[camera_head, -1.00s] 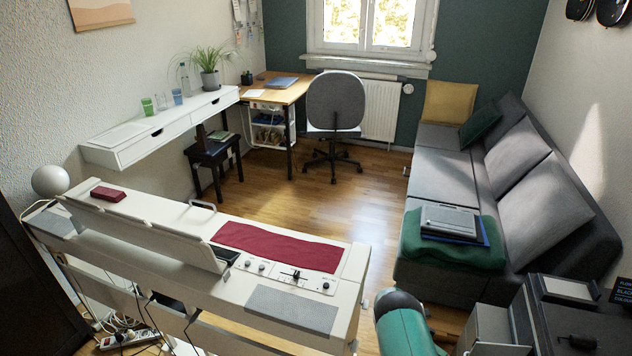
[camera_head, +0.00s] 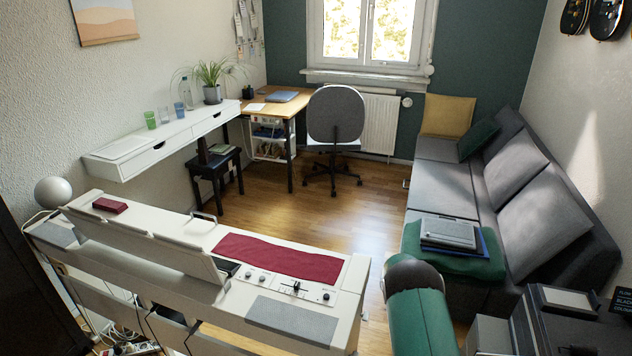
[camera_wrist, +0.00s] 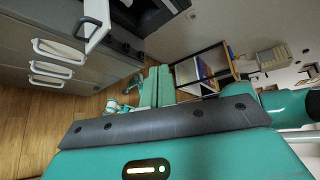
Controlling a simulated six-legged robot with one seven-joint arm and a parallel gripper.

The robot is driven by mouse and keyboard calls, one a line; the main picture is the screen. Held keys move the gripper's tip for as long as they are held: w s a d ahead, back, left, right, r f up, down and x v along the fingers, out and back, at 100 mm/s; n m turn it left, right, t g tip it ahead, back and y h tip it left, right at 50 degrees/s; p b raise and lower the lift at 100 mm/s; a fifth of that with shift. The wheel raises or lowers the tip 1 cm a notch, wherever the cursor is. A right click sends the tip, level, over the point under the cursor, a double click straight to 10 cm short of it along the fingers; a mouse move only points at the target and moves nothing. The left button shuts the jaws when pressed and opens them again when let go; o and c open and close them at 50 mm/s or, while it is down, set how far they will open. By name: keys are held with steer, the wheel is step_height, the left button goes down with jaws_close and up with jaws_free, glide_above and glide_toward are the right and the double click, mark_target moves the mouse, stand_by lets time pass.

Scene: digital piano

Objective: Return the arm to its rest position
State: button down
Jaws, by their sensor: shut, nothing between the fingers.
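My gripper (camera_wrist: 158,72) shows in the wrist view as two teal fingers side by side, shut with nothing between them. They extend from a dark bar on the teal hand, which has a small lit strip. A teal and dark link of my arm (camera_head: 418,312) shows at the bottom of the head view, between the piano and the sofa. My gripper is out of the head view. The fingers appear clear of the furniture in the wrist view.
The white digital piano (camera_head: 352,300) stands at the front left, with a red cloth (camera_head: 278,257) on it. The grey sofa (camera_head: 440,190) is on the right. A dark cabinet (camera_head: 570,328) is at the front right. The wooden floor (camera_head: 300,215) is open in the middle.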

steer(key=s+a+r+m+t+y, duration=0.2)
steer(key=a+r+m, duration=0.1)
steer(key=r, duration=0.5)
steer(key=s+a+r+m+t+y, duration=0.1)
steer(key=a+r+m+t+y, duration=0.2)
steer(key=r, duration=0.6)
steer(key=s+a+r+m+t, duration=0.2)
steer(key=a+r+m, duration=0.15)
steer(key=r, duration=0.45)
steer(key=s+a+r+m+t+y, duration=0.2)
steer(key=s+a+r+m+t, duration=0.2)
steer(key=s, duration=0.5)
steer(key=s+a+r+m+t+y, duration=0.2)
steer(key=s+a+r+m+t, duration=0.3)
steer(key=s+a+r+m, duration=0.1)
steer(key=s+r+m, duration=0.1)
steer(key=s+m, duration=0.1)
steer(key=shift+s+a+r, duration=0.15)
steer(key=shift+s, duration=0.25)
steer(key=shift+d, duration=0.2)
